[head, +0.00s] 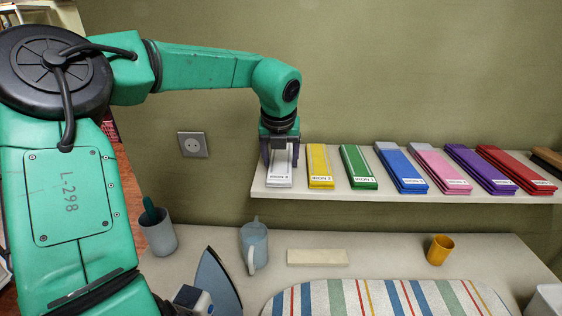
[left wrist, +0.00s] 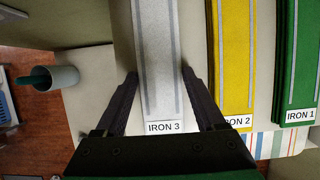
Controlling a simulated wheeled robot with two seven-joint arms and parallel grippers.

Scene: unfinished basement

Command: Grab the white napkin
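The white napkin (head: 279,178) lies folded at the left end of the wall shelf. In the left wrist view the white napkin (left wrist: 162,60) has grey stripes along its sides and a label reading "IRON 3" at its near end. My left gripper (head: 280,163) is over it, pointing down. In the left wrist view the fingers of my left gripper (left wrist: 160,76) are spread, one on each side of the napkin, close to its edges. I cannot tell whether they touch it. My right gripper is not in view.
On the shelf (head: 390,196), a yellow napkin (head: 320,165) lies close to the right, then green (head: 357,166), blue, pink, purple and red ones. Below, the table holds a grey cup (head: 158,236), a blue-grey mug (head: 256,246), an iron (head: 216,282), a yellow cup (head: 440,250) and a striped ironing board (head: 385,297).

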